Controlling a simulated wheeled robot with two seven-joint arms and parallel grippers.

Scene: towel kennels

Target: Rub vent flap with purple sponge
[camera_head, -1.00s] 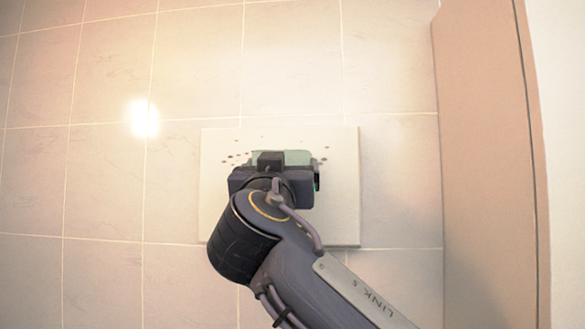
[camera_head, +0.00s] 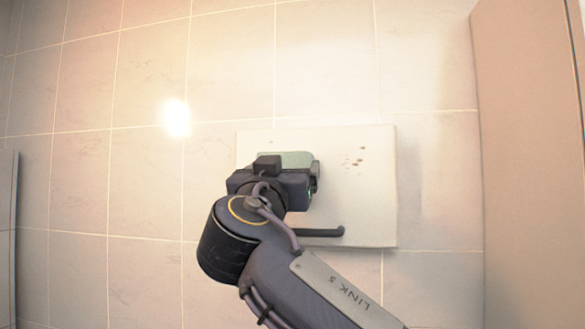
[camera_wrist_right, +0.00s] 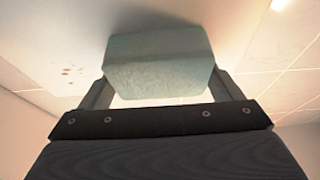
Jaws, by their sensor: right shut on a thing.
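The vent flap (camera_head: 372,205) is a pale, square panel on the tiled wall, with brown spots (camera_head: 353,160) on its upper right part. A dark handle (camera_head: 325,232) shows low on it. My right gripper (camera_head: 288,168) is in front of the flap's upper left part. It is shut on a pale green sponge (camera_head: 298,158); no purple shows on it. In the right wrist view the sponge (camera_wrist_right: 160,65) sits between both fingers, up against or very near the pale surface, with spots to its left. The gripper hides part of the flap. My left gripper is out of view.
Beige wall tiles (camera_head: 120,185) surround the flap. A tan upright panel (camera_head: 525,170) stands at the right, and a grey panel edge (camera_head: 8,240) shows at the far left. The wall between them is otherwise clear.

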